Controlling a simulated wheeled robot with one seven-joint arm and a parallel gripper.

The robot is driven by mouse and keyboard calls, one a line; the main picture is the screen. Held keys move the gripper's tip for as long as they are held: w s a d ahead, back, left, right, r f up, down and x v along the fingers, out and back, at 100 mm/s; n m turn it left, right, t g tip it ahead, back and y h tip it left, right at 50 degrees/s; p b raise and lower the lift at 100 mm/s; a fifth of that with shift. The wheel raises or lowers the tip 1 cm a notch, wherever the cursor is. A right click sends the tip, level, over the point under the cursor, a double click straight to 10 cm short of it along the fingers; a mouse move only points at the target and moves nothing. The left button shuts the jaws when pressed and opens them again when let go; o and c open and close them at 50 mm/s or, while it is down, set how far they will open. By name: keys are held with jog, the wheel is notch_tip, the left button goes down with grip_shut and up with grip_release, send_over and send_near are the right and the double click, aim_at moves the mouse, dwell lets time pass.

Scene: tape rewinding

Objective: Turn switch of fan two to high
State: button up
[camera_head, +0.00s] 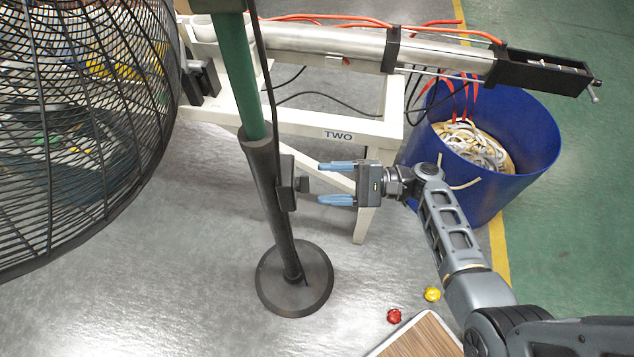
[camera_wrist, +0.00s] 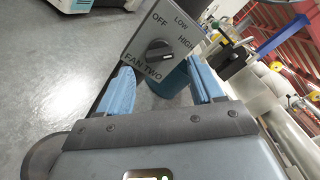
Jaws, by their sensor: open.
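The fan two switch box (camera_head: 286,183) is on the dark stand post, and its knob (camera_head: 303,184) sticks out to the right. In the wrist view the grey plate (camera_wrist: 152,74) reads OFF, LOW, HIGH and FAN TWO around the black knob (camera_wrist: 158,52). The knob's bar lies across the plate, one end towards HIGH; which end is the pointer I cannot tell. My gripper (camera_head: 320,183) is open and empty, with blue fingertips just right of the knob, one on each side of its line. In the wrist view the fingers (camera_wrist: 160,80) flank the plate.
A large black fan cage (camera_head: 75,120) fills the left. The post stands on a round base (camera_head: 294,279). A white frame marked TWO (camera_head: 338,134) stands behind, and a blue bin (camera_head: 515,150) behind my arm. Red (camera_head: 394,316) and yellow (camera_head: 432,294) knobs lie near a wooden-topped surface (camera_head: 420,338).

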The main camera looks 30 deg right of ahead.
jog(key=shift+b+v, duration=0.3)
jog(key=shift+v, duration=1.7)
jog(key=s+a+f+n+g+h, duration=0.1)
jog(key=s+a+f+h, duration=0.25)
jog(key=s+f, duration=0.3)
jog(key=s+a+f+n+g+h, duration=0.1)
jog(key=s+a+f+h, duration=0.1)
jog(key=s+f+h, duration=0.4)
jog(key=s+d+r+n+h, duration=0.1)
jog(key=s+n+h, duration=0.1)
jog(key=s, duration=0.5)
jog(key=s+r+n+t+h, duration=0.1)
jog(key=s+r+n+t, duration=0.1)
jog(key=r, duration=0.8)
jog(key=s+a+r+n+t+h, duration=0.1)
jog(key=s+r+n, duration=0.3)
jog(key=r, duration=0.6)
jog(key=s+a+r+n+t+h, duration=0.1)
jog(key=s+r+n+t, duration=0.2)
jog(key=r, duration=0.7)
jog(key=shift+s+r+n+t, duration=0.15)
jog(key=shift+r+n+t, duration=0.25)
jog(key=shift+n, duration=0.5)
jog(key=shift+f+h, duration=0.1)
jog(key=shift+h, duration=0.15)
